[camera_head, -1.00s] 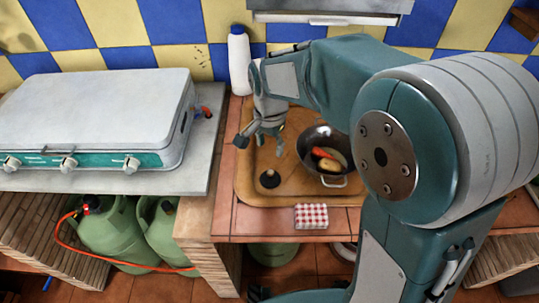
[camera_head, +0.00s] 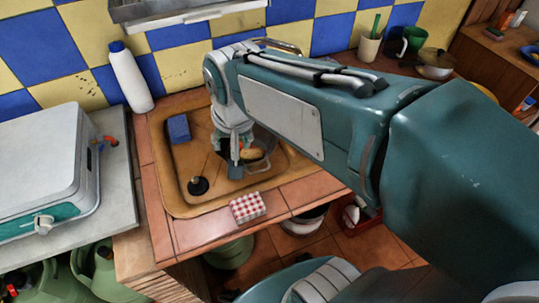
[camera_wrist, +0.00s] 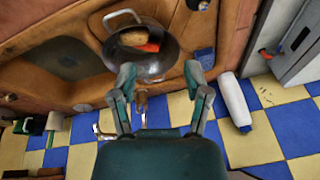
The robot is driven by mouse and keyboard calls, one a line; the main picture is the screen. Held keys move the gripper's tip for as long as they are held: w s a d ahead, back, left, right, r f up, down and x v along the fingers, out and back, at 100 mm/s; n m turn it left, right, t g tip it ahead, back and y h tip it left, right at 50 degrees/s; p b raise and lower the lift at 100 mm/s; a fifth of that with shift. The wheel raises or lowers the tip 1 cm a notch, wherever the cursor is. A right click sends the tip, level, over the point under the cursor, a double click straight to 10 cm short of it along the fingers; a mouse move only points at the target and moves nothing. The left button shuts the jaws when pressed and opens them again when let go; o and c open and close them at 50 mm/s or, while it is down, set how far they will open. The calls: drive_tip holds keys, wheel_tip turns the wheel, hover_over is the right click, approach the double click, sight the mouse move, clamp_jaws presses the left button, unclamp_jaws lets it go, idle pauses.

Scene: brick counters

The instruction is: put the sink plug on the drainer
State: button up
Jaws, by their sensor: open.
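The sink plug (camera_head: 198,186) is a small black disc with a knob, lying on the left part of the tan sink unit (camera_head: 180,208). In the wrist view a dark piece at the top edge (camera_wrist: 197,4) appears to be the plug, partly cut off. My gripper (camera_head: 235,168) is open and empty, pointing down to the right of the plug and in front of the pan. Its two fingers also show in the wrist view (camera_wrist: 160,74), apart, with the pan beyond them. A rounded recess (camera_wrist: 70,58) shows left of the pan there. I cannot tell clearly which part is the drainer.
A dark pan (camera_wrist: 150,62) with food stands close to my gripper. A blue sponge (camera_head: 178,128) lies behind the plug. A white bottle (camera_head: 131,78) stands at the back left. The stove (camera_head: 45,160) is left.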

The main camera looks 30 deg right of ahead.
drive_tip(key=s+d+r+n+t, duration=0.1)
drive_tip(key=s+d+n+t, duration=0.1)
drive_tip(key=s, duration=0.6)
drive_tip(key=shift+s+d+n, duration=0.3)
drive_tip(key=shift+d+n, duration=0.3)
drive_tip(key=shift+d, duration=0.55)
